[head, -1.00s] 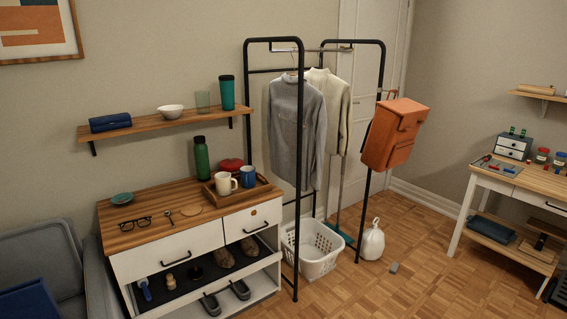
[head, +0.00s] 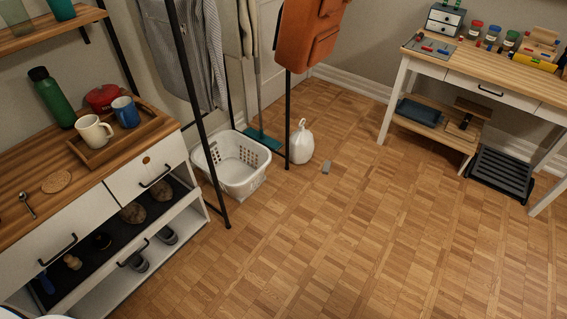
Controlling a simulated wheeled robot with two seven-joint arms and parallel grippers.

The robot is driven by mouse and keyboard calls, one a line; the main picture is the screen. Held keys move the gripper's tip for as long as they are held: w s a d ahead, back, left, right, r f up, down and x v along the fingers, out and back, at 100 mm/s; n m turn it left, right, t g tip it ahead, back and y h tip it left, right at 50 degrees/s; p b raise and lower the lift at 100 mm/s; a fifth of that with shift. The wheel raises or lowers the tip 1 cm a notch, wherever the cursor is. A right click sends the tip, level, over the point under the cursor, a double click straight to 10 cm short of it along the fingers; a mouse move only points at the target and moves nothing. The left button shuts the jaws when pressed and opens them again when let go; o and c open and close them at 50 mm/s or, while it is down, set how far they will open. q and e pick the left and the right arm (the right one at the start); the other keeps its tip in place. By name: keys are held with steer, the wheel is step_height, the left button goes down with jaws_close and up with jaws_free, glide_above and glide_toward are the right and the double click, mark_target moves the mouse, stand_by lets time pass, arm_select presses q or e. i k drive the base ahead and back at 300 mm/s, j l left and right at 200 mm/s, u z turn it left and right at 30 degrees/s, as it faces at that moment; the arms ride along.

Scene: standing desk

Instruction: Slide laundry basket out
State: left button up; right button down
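The white laundry basket (head: 240,181) stands on the wood floor under the black clothes rack (head: 204,135). It is slatted with holes near its rim and looks empty. A rack post stands close to its left front side, and the white dresser is to its left. Neither of my grippers shows in the head view. A small white curved piece at the bottom left corner is too cropped to tell.
The dresser (head: 92,211) is at the left. A workbench (head: 470,75) is at the right. The floor in front is clear.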

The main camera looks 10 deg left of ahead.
mark_target(237, 178)
steer(key=i+l+u, duration=0.15)
steer(key=i, duration=0.3)
steer(key=i+l+u, duration=0.15)
steer(key=i, duration=0.25)
steer(key=l, duration=0.1)
